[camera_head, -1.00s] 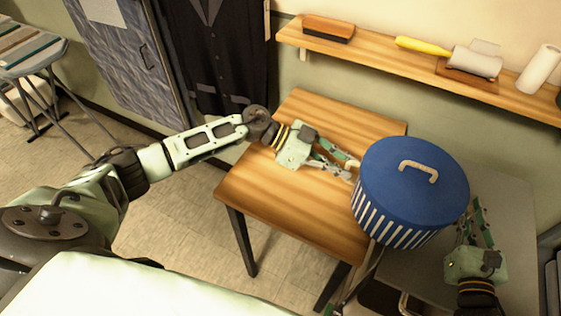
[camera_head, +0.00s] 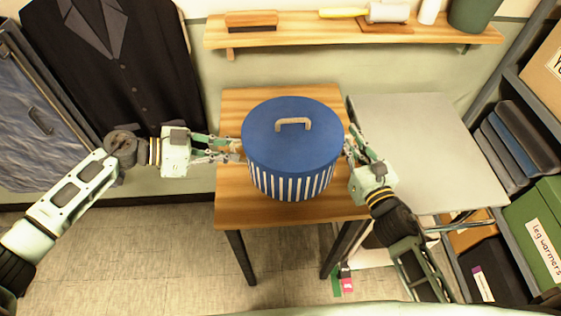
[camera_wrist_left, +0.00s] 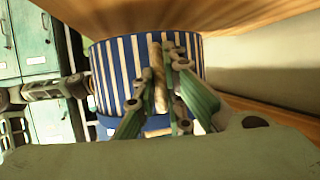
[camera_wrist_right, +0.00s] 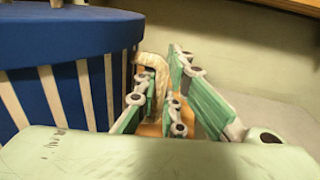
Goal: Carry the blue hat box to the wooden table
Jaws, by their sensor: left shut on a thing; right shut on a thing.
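The blue hat box (camera_head: 292,150) has a dark blue lid with a pale handle on top and blue-and-white striped sides. It is upright over the wooden table (camera_head: 235,205), inside its outline in the head view. I cannot tell whether its base touches the top. My left gripper (camera_head: 238,150) is shut on the rope handle on the box's left side, also seen in the left wrist view (camera_wrist_left: 160,78). My right gripper (camera_head: 350,148) is shut on the rope handle at the right side, seen in the right wrist view (camera_wrist_right: 152,85).
A bare grey table (camera_head: 425,150) stands close to the right of the wooden table. A wall shelf (camera_head: 310,34) with brushes and rollers runs behind. A rack (camera_head: 520,200) with boxes is at the right. A dark suit jacket (camera_head: 125,70) hangs at the back left.

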